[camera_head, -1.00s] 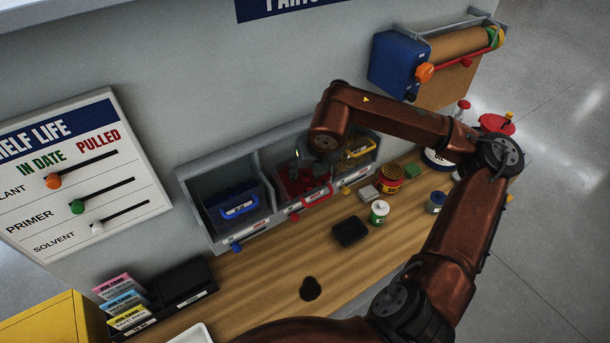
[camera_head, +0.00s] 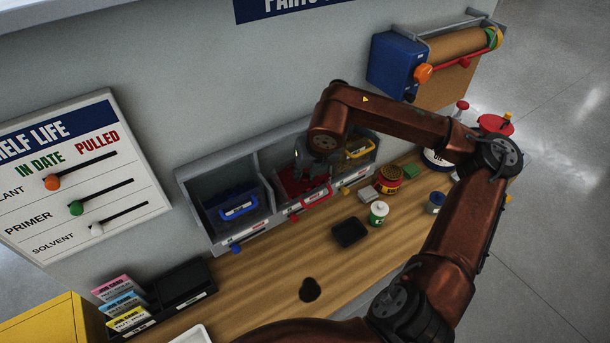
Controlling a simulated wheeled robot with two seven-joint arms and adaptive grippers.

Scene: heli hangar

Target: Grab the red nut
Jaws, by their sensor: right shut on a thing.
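My right gripper (camera_head: 312,168) reaches down into the middle compartment of the grey bin rack, over the red bin (camera_head: 314,198). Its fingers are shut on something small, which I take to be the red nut. The nut itself cannot be made out, being small and against the red bin, partly hidden by the gripper and wrist. The blue bin (camera_head: 238,205) is in the left compartment and the yellow bin (camera_head: 359,148) in the right one. My left gripper is not in view.
The rack's divider walls (camera_head: 262,180) stand close on both sides of my gripper. In front are a black tray (camera_head: 349,232), a white jar with green label (camera_head: 378,213) and a red tub (camera_head: 388,178). The wooden bench (camera_head: 260,285) has free room at front left.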

